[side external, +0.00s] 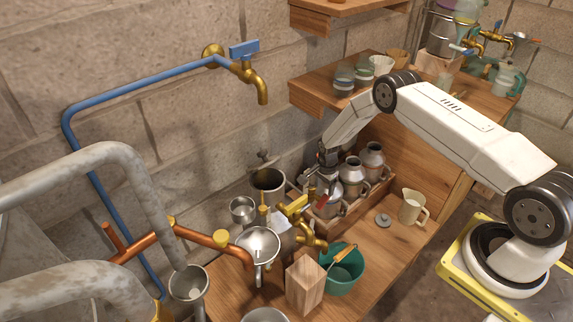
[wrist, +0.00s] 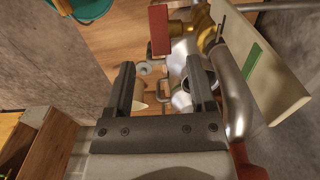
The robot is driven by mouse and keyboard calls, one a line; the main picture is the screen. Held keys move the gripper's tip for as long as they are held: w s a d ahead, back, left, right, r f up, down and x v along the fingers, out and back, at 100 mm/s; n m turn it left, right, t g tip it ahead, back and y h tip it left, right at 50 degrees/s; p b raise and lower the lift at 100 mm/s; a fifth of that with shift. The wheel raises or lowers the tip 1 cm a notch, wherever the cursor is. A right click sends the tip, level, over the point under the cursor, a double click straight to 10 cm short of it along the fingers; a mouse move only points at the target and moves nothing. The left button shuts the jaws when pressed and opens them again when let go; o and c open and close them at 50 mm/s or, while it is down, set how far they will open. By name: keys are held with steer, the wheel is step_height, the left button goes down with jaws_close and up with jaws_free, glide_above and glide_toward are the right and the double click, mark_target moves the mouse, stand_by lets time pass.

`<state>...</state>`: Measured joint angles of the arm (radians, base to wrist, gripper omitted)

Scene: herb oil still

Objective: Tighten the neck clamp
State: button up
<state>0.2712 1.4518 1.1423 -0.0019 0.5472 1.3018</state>
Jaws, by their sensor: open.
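My gripper (side external: 323,180) is open and points down beside the steel cans (side external: 352,170) on the bench. In the wrist view its two dark fingers (wrist: 160,72) are apart, with nothing held between them. Past the fingertips in the wrist view is a brass fitting (wrist: 205,38) with a flat red handle (wrist: 159,30). The red handle also shows in the side view (side external: 322,203), close below the gripper. A bent grey metal pipe (wrist: 231,90) runs just right of the right finger. I cannot tell for sure which part is the neck clamp.
A teal bucket (side external: 345,278), wooden block (side external: 304,284) and cream jug (side external: 411,207) stand on the bench. A steel funnel (side external: 258,243) and copper pipe (side external: 200,238) lie left. A pale panel with a green strip (wrist: 252,60) is near the right finger.

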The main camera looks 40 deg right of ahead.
mark_target(323, 200)
steer(key=shift+f, duration=0.1)
steer(key=shift+f, duration=3.8)
jaws_close()
